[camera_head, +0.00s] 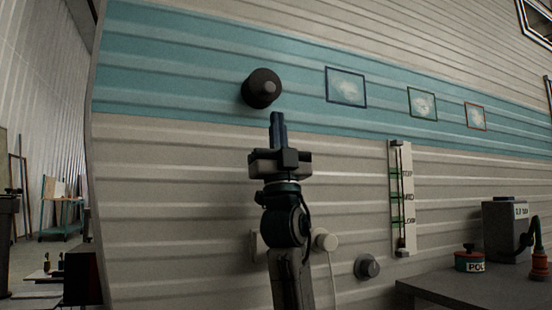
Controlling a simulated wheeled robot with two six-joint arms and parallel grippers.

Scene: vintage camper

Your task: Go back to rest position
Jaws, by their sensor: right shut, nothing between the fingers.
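My right gripper (277,122) shows in the middle of the head view, at the top of my upright arm. Its fingers point up and are shut with nothing between them. The fingertips are just below a round black knob (262,88) on the teal band of the camper wall, and a small gap shows between them in the picture. My left gripper is not in view.
The ribbed wall (180,190) fills most of the view.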

